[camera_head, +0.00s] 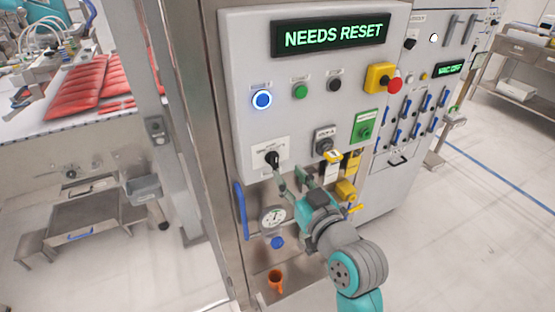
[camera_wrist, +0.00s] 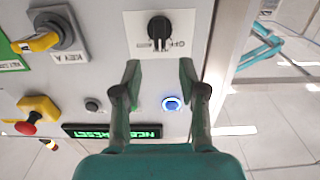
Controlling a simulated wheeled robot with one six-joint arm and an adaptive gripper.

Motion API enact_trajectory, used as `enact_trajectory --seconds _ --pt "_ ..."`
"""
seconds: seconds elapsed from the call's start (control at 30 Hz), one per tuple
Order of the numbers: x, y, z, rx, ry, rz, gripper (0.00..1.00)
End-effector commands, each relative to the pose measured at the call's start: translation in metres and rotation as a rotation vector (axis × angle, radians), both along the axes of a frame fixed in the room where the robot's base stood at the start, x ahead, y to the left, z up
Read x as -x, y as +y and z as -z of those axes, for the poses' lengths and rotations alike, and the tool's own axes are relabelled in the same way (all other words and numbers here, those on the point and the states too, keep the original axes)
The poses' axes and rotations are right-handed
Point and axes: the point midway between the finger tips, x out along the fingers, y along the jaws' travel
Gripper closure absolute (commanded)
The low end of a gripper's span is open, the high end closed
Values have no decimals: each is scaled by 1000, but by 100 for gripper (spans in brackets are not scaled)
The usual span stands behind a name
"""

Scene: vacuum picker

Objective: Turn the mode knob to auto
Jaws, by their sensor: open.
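The mode knob (camera_head: 272,158) is a small black rotary knob on a white label plate at the lower left of the grey control panel. In the wrist view the knob (camera_wrist: 159,31) is at the top centre, with its pointer line upright in the picture; the label text is too small to read surely. My gripper (camera_wrist: 158,68) is open and empty, its fingertips pointing at the knob with a gap left. In the head view my gripper (camera_head: 287,178) is just below and right of the knob. The display (camera_head: 330,36) reads "NEEDS RESET".
A lit blue button (camera_head: 262,99), green button (camera_head: 300,91), black button (camera_head: 335,84) and red emergency stop (camera_head: 394,85) sit above. A grey key switch (camera_head: 323,146) and green switch (camera_head: 365,126) are to the right. A gauge (camera_head: 272,219) and blue handle (camera_head: 240,211) are below.

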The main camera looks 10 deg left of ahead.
Motion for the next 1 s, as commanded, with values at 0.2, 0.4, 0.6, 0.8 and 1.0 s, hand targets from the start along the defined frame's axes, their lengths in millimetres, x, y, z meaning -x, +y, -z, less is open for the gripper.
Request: enact_trajectory --seconds 0.2,0.4,0.6,0.8,1.0 --pt "-32 22 0 -1 1 -1 58" --pt "-52 36 0 -1 0 0 58" --pt "-59 40 0 -1 1 0 58" --pt "-60 40 0 -1 1 0 58" --pt "-60 40 0 -1 1 0 98"
